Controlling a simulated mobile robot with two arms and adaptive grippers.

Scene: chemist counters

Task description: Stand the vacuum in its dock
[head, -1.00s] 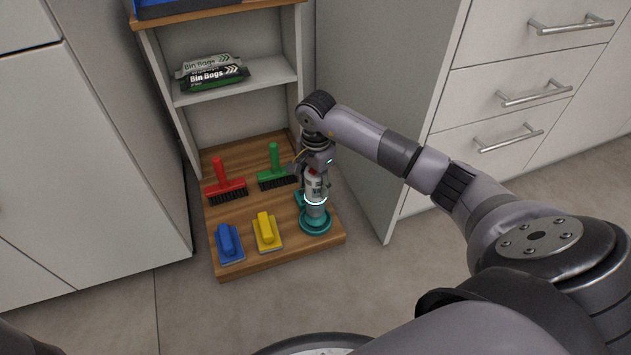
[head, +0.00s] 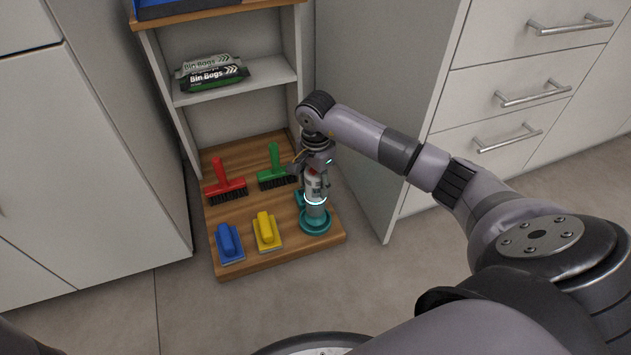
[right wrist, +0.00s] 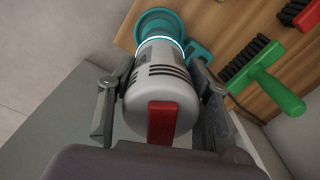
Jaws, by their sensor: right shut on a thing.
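The vacuum (head: 313,187) is a small grey-white cylinder with a red part on top and a glowing light ring near its lower end. It stands about upright over the round teal dock (head: 316,224) at the board's front right corner. My right gripper (head: 314,175) is shut around the vacuum's upper body. In the right wrist view the vacuum (right wrist: 160,85) sits between both fingers, with the teal dock (right wrist: 150,22) just beyond its ring end. The fingers hide part of its sides. I cannot tell if it is fully seated. My left gripper is not in view.
The wooden board (head: 240,257) also holds a red brush (head: 226,188), a green brush (head: 275,170), a blue scrubber (head: 229,243) and a yellow scrubber (head: 266,231). Bin bags (head: 213,75) lie on the shelf above.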

